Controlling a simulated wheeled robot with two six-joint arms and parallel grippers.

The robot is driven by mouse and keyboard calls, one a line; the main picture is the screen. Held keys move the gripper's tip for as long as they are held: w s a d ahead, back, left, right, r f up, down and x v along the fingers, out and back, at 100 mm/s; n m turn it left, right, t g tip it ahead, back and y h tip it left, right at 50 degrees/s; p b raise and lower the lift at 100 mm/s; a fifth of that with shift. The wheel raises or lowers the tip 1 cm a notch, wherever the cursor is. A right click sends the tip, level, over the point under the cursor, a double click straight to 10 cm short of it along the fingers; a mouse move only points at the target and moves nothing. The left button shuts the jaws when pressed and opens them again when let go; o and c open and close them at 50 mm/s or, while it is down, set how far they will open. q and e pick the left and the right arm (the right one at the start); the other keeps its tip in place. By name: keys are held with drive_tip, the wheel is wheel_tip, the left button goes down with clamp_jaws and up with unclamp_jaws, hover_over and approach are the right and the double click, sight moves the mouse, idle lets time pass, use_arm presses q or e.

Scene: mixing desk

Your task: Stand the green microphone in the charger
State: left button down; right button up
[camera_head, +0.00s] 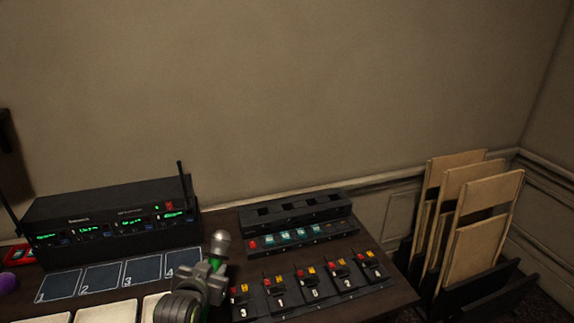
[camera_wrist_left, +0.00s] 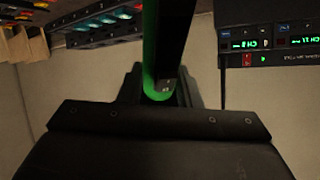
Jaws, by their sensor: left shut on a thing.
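The green microphone (camera_head: 221,246) has a silver head and stands roughly upright in my left gripper (camera_head: 207,282). The gripper is shut on its body, above the desk and just left of the charger. In the left wrist view the microphone's green-edged dark body (camera_wrist_left: 152,60) runs between the jaws (camera_wrist_left: 160,90). Its lower end is hard to make out in the head view. The black charger (camera_head: 297,213) stands at the back of the desk, with square slots on top and red and teal labels on its front. It also shows at the upper left of the wrist view (camera_wrist_left: 105,28).
A black receiver (camera_head: 110,222) with antennas and green displays stands left. Numbered dark cards (camera_head: 101,279) lie before it. A rack of numbered packs (camera_head: 312,287) lies in front of the charger. A purple ball-shaped thing (camera_head: 8,283) shows at the left edge.

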sight(221, 242)
use_arm(q)
drive_tip(key=w+r+t, duration=0.1)
drive_tip(key=w, duration=0.1)
drive_tip(key=w+d+r+n+t, duration=0.1)
drive_tip(key=w+r+t, duration=0.1)
drive_tip(key=w+r+t+y, duration=0.1)
drive_tip(key=w+r, duration=0.1)
drive_tip(key=shift+w+d+n+t, duration=0.25)
drive_tip(key=shift+d+n+t, duration=0.05)
drive_tip(key=shift+n+t, duration=0.1)
drive_tip(key=w+d+r+m+t+h, duration=0.2)
drive_tip(key=w+d+r+t+h, duration=0.1)
drive_tip(key=d, duration=0.4)
wheel_tip(221, 242, up, 3)
drive_tip(key=t+h, duration=0.1)
drive_tip(key=h, duration=0.1)
drive_tip(key=shift+d+f+h, duration=0.15)
drive_tip(key=shift+h, duration=0.15)
drive_tip(key=shift+t, duration=0.3)
